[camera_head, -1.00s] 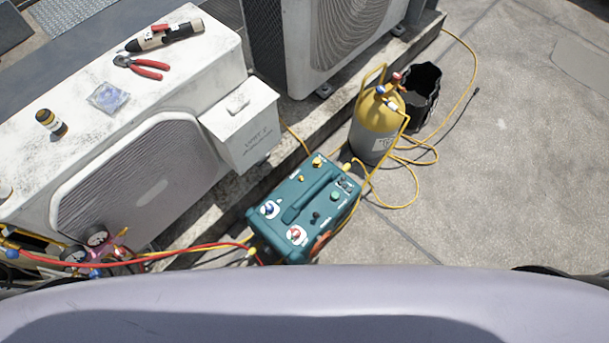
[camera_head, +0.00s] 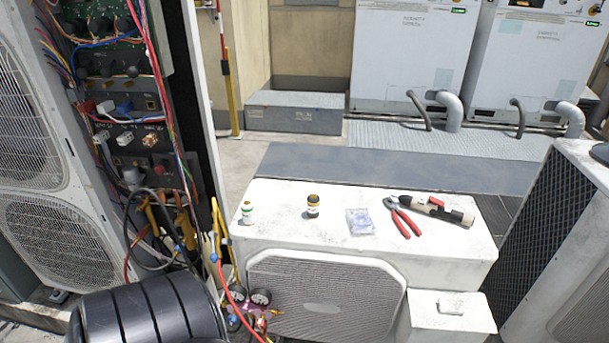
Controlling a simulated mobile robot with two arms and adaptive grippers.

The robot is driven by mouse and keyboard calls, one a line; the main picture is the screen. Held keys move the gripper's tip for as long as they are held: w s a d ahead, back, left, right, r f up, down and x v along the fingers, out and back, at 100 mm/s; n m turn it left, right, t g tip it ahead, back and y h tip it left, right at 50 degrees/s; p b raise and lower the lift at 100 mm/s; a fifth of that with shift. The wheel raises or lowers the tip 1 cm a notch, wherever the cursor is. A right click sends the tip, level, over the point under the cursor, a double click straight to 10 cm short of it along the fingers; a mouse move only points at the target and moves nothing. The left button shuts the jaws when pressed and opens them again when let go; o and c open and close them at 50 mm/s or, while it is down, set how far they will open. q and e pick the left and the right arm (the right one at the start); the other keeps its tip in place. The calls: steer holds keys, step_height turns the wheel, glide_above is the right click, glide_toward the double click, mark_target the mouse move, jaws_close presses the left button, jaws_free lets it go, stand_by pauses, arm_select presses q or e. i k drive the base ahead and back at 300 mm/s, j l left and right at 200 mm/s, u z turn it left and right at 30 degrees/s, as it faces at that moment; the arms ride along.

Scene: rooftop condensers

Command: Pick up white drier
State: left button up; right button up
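No object is clearly recognisable as a white drier. On the white top of the low condenser unit (camera_head: 275,218) stands a small white bottle (camera_head: 247,212) with a green band, at the left end. A dark bottle (camera_head: 313,206) with a pale label and yellowish cap stands right of it. A clear bag (camera_head: 360,221) with blue contents lies in the middle. Red-handled pliers (camera_head: 402,217) lie right of the bag, close to a cream-and-black cylindrical tool (camera_head: 452,213) with a red part. Neither of my grippers is in view.
An open electrical panel (camera_head: 135,110) with loose wires stands at left, beside a tall fan unit (camera_head: 35,150). Manifold gauges (camera_head: 250,298) and hoses hang at the condenser's front left. Another unit (camera_head: 560,240) stands close at right. Grey walkway lies behind.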

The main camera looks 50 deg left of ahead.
mark_target(247, 207)
steer(key=k+j+u, duration=0.1)
steer(key=u, duration=1.9)
